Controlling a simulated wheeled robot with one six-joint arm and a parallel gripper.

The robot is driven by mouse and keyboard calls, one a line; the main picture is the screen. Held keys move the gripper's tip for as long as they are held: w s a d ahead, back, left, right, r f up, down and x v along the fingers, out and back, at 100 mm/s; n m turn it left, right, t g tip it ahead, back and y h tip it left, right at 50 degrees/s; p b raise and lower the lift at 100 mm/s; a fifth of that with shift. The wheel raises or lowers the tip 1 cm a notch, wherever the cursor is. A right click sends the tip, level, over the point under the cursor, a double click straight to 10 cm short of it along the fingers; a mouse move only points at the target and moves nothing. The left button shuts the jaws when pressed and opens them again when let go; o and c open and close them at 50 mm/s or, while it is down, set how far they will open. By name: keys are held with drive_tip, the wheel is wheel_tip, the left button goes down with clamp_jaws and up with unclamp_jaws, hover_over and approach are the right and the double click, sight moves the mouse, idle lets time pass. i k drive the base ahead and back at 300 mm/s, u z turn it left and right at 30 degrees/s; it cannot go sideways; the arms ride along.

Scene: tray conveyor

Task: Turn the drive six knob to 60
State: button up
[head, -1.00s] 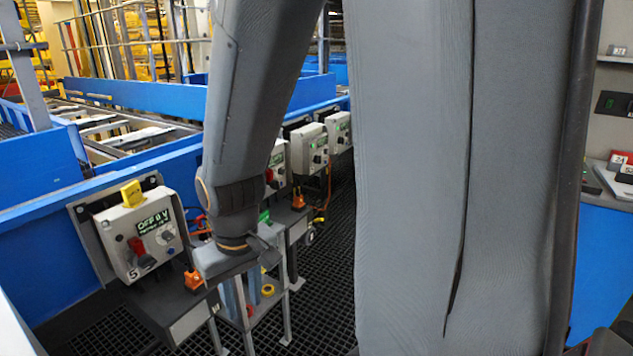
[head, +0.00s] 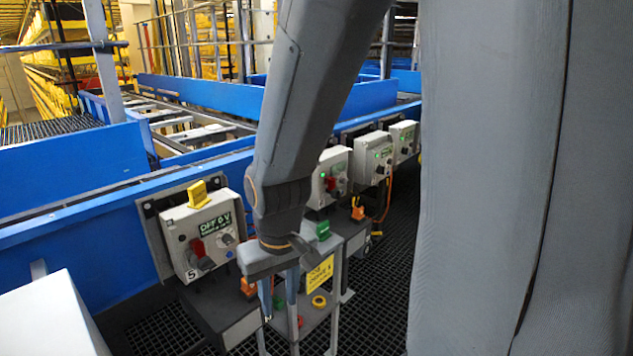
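Several grey drive boxes with knobs line the blue conveyor side. The nearest box (head: 186,229) is marked 5, with a lit display reading OFF, a red switch and a round dial. The box just right of it (head: 338,162) has a green display, a red switch (head: 330,184) and small dark controls. Its left part is hidden behind my arm and I cannot read its number. My gripper (head: 278,295) hangs pointing down between these two boxes, lower than both and apart from their knobs.
Orange connectors (head: 250,287) and cables hang below the boxes. A yellow tag (head: 198,196) sits on box 5. The dark grated floor (head: 375,300) is open on the right.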

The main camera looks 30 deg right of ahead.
sight(336, 161)
drive_tip(key=z, duration=0.45)
drive_tip(key=i, duration=0.85)
drive_tip(key=z, duration=0.8)
